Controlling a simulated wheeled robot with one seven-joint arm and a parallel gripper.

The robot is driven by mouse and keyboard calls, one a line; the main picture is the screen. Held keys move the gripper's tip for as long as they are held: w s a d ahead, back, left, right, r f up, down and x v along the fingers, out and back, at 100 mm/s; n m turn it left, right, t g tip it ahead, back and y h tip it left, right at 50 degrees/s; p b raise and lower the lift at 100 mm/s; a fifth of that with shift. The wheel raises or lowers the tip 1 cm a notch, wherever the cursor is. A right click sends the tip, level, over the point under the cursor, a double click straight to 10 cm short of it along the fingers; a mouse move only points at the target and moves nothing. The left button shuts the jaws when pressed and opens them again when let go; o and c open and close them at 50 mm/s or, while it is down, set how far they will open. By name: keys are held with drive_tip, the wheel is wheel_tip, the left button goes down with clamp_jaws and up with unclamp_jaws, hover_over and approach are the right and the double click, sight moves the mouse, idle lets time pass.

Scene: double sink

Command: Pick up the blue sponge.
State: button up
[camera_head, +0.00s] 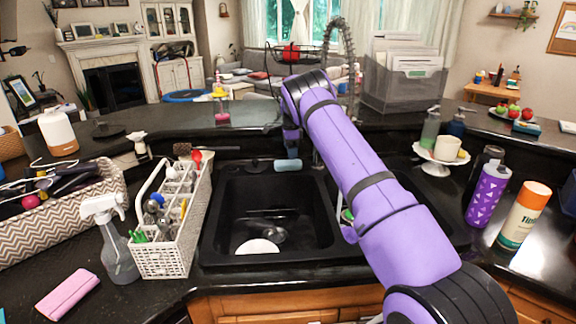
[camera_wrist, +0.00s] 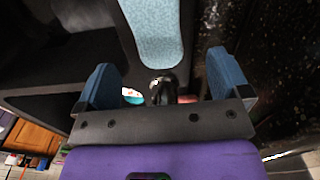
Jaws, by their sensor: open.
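The blue sponge (camera_wrist: 153,32) is a light blue, long, rounded piece at the top middle of the wrist view. It lies on the dark sink's rim area, beyond and between my fingers in the picture. In the head view the light blue piece (camera_head: 288,165) shows at the back of the sink, just below my gripper (camera_head: 291,140). In the wrist view my gripper (camera_wrist: 163,64) has its two blue fingers wide apart, with nothing held between them. I cannot tell the exact gap between fingers and sponge.
The black double sink (camera_head: 225,225) holds a white dish (camera_head: 258,246). A white caddy (camera_head: 165,245) and spray bottle (camera_head: 112,240) stand left. A purple bottle (camera_head: 487,195) and orange-capped canister (camera_head: 523,215) stand right. A tall faucet (camera_head: 348,60) rises behind my arm.

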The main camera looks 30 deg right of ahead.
sight(288, 162)
drive_tip(key=f, duration=0.2)
drive_tip(key=a+f, duration=0.1)
drive_tip(key=f, duration=0.2)
drive_tip(key=shift+a, duration=0.1)
drive_tip(key=shift+f, duration=0.6)
drive_tip(key=c, duration=1)
